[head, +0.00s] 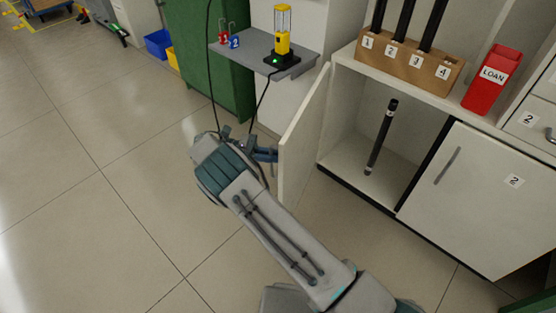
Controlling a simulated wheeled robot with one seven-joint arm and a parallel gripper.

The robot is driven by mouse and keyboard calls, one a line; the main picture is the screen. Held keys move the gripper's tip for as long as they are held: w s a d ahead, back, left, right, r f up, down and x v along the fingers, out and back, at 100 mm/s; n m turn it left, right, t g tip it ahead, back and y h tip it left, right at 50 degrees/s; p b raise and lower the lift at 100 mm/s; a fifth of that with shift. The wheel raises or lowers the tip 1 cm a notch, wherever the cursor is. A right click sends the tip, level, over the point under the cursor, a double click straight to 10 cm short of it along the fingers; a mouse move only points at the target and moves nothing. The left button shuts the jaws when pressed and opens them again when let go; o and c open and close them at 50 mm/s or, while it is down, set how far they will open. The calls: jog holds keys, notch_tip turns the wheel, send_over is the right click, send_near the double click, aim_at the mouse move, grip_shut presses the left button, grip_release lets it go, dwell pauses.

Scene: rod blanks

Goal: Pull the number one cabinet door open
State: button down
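The left cabinet door (304,138) stands swung well out from the cabinet, hinged at its left side, with its edge and inner face toward me. Its number and handle face away and are hidden. My gripper (266,154) is at the door's outer face, left of the panel, close to or touching it. The fingertips are mostly hidden, so I cannot tell whether they are shut on a handle. The open compartment (348,165) shows a dark rod (382,138) leaning upright inside. The right cabinet door (470,198), labelled 2, is closed.
A wooden block (410,66) numbered 1 to 4 holds dark rods on the counter, beside a red LOAN holder (492,80). A grey shelf (262,52) carries a yellow device (283,40) with a hanging cable. A green cabinet (212,60) stands behind. The floor at left is clear.

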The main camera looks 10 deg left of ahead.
jog(key=shift+a, duration=0.4)
jog(key=c, duration=1.6)
grip_release()
jog(key=shift+a, duration=0.1)
jog(key=shift+w, duration=0.1)
jog(key=shift+f, duration=0.1)
